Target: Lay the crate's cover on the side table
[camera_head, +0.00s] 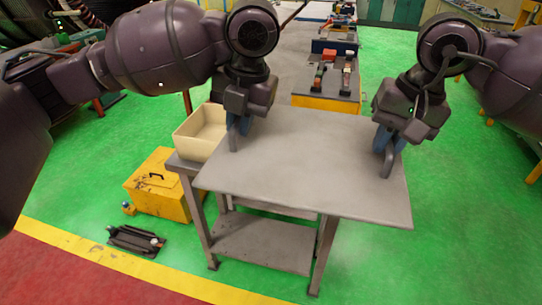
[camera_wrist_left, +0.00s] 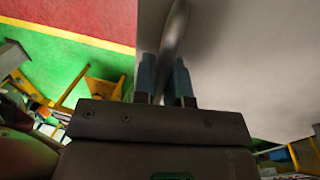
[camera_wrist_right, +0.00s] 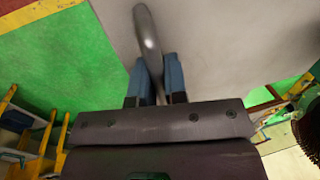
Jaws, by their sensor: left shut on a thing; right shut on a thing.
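The cover is a flat grey panel (camera_head: 305,165) with an upright handle near each side. My left gripper (camera_head: 238,124) is shut on the left handle (camera_head: 233,143), also seen in the left wrist view (camera_wrist_left: 174,40). My right gripper (camera_head: 384,142) is shut on the right handle (camera_head: 388,163), also seen in the right wrist view (camera_wrist_right: 149,40). The cover lies roughly level over the side table (camera_head: 186,168), hiding most of its top and overhanging to the right. I cannot tell whether it touches the tabletop. A cream open crate (camera_head: 200,134) stands at the cover's left, partly behind my left gripper.
A yellow box (camera_head: 157,192) and a dark tray-like object (camera_head: 135,240) are on the green floor left of the table. A workbench with parts (camera_head: 325,86) stands behind. The floor to the right and in front is clear.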

